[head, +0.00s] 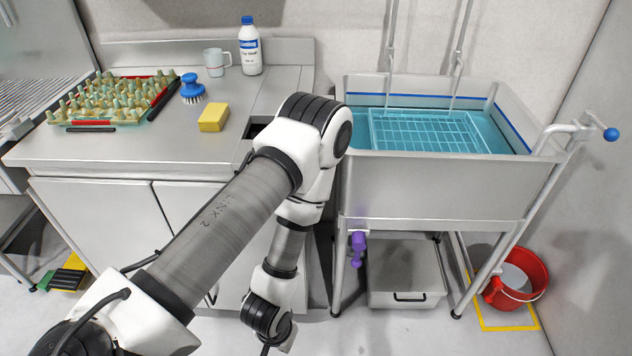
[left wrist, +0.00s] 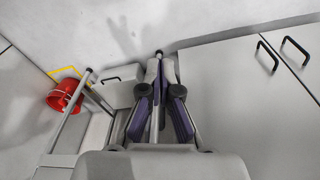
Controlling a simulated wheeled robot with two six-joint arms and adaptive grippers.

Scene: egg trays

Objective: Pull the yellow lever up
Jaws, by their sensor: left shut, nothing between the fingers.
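No yellow lever can be made out in either view. A purple valve-like part (head: 358,246) hangs under the left end of the steel basin (head: 435,188). A lever with a blue knob (head: 610,134) sticks out at the basin's right end. My left arm reaches across the middle of the head view, and its gripper does not show there. In the left wrist view my left gripper (left wrist: 160,68) has purple-padded fingers drawn together with nothing held. It points down towards the floor, in line with a steel basin leg; whether it touches the leg is unclear. My right gripper is out of view.
The counter (head: 120,151) holds an egg tray (head: 78,122), a brush (head: 192,88), a yellow sponge (head: 213,118), a mug and a bottle (head: 250,46). A grey box (head: 405,299) lies below the basin. A red bucket (head: 520,275) stands right. A yellow-black pedal (head: 66,274) is lower left.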

